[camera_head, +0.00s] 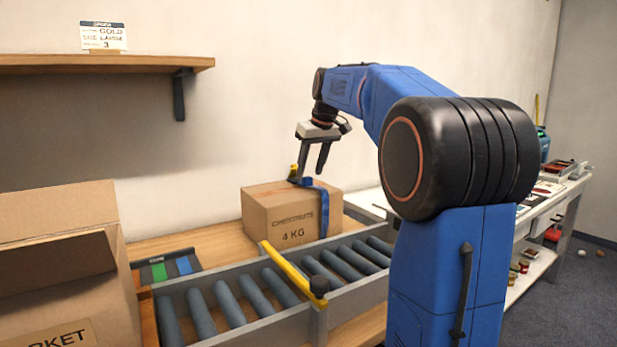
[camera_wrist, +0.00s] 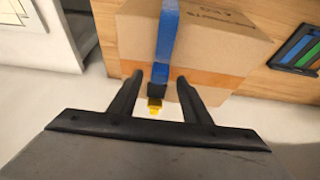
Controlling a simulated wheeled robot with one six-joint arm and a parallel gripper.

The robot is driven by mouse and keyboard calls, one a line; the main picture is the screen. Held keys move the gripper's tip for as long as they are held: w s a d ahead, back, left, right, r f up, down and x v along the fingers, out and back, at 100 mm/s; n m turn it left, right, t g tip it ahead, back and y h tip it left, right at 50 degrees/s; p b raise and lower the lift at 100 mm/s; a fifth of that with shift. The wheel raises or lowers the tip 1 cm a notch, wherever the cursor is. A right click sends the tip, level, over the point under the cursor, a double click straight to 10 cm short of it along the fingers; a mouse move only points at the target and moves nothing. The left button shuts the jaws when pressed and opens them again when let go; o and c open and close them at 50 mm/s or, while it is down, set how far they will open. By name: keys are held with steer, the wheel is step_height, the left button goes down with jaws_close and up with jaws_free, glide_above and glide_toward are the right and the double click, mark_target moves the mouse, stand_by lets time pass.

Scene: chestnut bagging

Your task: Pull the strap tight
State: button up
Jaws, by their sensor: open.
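A blue strap (camera_head: 322,206) runs over the top and down the front of a closed cardboard box (camera_head: 285,214) marked "CHESTNUTS 4 KG". The strap also shows in the wrist view (camera_wrist: 167,40). There it ends in a black piece with a yellow tip (camera_wrist: 155,104) at the box's edge. My gripper (camera_head: 311,178) is open just above the box top, by the strap. In the wrist view my two fingers (camera_wrist: 158,80) stand on either side of the strap's black and yellow end, apart from it as far as I can tell.
A roller conveyor (camera_head: 222,330) with a yellow bar (camera_head: 290,268) lies in front of the box. A large open carton (camera_head: 60,215) stands at the left. A tray with green and blue strips (camera_head: 165,268) lies behind the conveyor. A shelf (camera_head: 100,63) is on the wall.

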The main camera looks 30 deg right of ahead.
mark_target(308, 177)
steer(key=shift+x, duration=1.7)
jaws_close()
steer(key=shift+s+d+r, duration=0.1)
steer(key=shift+s+d, duration=0.05)
steer(key=shift+s, duration=3)
jaws_free()
steer(key=shift+r, duration=0.1)
steer(key=v, duration=1.7)
steer(key=shift+s, duration=0.15)
